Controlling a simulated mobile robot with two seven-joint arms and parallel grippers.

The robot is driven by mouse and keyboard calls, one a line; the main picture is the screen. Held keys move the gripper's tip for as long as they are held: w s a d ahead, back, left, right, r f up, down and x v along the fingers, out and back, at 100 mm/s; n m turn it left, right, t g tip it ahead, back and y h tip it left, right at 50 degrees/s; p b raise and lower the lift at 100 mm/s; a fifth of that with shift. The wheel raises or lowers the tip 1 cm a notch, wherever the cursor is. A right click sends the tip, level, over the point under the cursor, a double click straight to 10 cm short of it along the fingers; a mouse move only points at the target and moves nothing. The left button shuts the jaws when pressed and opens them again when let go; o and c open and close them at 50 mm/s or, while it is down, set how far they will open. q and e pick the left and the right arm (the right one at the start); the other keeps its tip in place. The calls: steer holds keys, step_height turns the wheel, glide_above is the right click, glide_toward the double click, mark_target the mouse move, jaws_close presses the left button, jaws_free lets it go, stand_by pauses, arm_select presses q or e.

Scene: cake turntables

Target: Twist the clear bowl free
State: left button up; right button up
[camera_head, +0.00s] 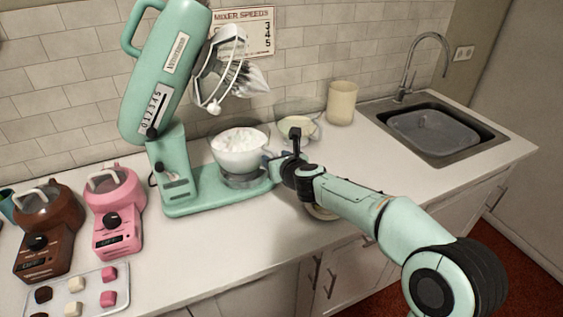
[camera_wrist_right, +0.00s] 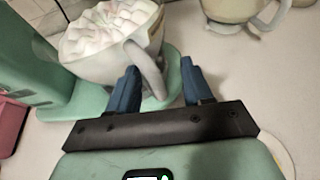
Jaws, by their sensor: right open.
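The clear bowl (camera_head: 238,158) sits upright on the base of the mint-green stand mixer (camera_head: 178,165), filled with a white, lumpy mix. It fills the upper left of the right wrist view (camera_wrist_right: 110,65), with its clear handle (camera_wrist_right: 146,68) pointing toward my gripper. My right gripper (camera_head: 266,163) is just right of the bowl. Its two blue fingers (camera_wrist_right: 160,75) are apart, and the handle appears between them, nearer the left finger. I cannot tell whether they touch. My left gripper is not in view.
The mixer head is tilted up with a whisk (camera_head: 245,78). A second clear bowl (camera_head: 297,128) and a cream canister (camera_head: 341,103) stand behind my right arm. Pink (camera_head: 115,205) and brown (camera_head: 48,225) machines stand at left. The sink (camera_head: 430,132) is at right.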

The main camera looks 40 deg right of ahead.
steer(key=shift+s+r, duration=0.1)
steer(key=shift+s, duration=0.1)
arm_select(q)
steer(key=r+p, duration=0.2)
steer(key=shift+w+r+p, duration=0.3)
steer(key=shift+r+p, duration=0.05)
steer(key=shift+p, duration=0.05)
arm_select(e)
steer(key=v, duration=1.3)
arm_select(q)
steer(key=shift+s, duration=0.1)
